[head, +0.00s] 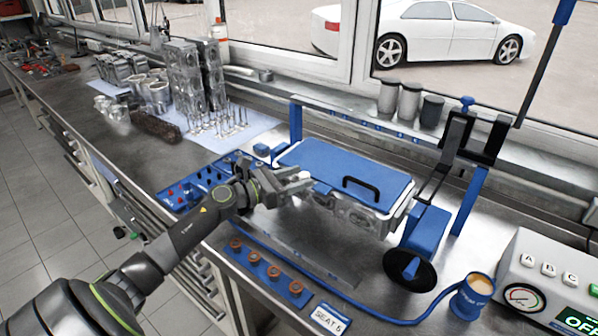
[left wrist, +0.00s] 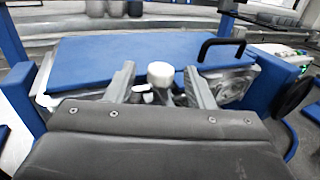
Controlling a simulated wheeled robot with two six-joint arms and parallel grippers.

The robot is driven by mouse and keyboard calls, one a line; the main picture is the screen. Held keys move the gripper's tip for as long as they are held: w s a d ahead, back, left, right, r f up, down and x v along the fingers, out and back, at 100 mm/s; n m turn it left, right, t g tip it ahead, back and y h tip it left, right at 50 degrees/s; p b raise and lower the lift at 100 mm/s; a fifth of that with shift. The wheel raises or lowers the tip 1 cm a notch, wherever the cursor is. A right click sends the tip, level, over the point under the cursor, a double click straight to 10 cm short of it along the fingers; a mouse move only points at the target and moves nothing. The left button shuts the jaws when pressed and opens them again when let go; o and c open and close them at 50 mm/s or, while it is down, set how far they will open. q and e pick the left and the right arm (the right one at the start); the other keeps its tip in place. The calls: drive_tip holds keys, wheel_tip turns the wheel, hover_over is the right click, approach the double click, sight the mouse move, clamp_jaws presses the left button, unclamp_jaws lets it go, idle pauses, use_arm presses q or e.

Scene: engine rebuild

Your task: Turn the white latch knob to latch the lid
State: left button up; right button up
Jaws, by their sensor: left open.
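The blue lid (head: 345,172) with a black handle (head: 361,188) lies flat on top of the metal engine part, held in a blue stand. It also shows in the left wrist view (left wrist: 130,55). The white latch knob (left wrist: 160,73) is at the lid's front edge, between the fingers of my left gripper (left wrist: 158,84). In the head view the knob (head: 304,176) is a small pale spot by the fingertips. My left gripper (head: 303,184) is open, with a finger on each side of the knob. Contact cannot be told. My right gripper is not in view.
A blue tool tray (head: 208,180) is left of the stand. In front lie a blue strip with copper-coloured rings (head: 264,265) and a "SEAT 6" label (head: 331,318). A blue cup (head: 472,298) and a control box (head: 545,290) stand at right. Metal parts (head: 186,75) crowd the back left.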

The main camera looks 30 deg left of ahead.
use_arm(q)
drive_tip(key=shift+w+d, duration=0.2)
drive_tip(key=shift+w, duration=0.2)
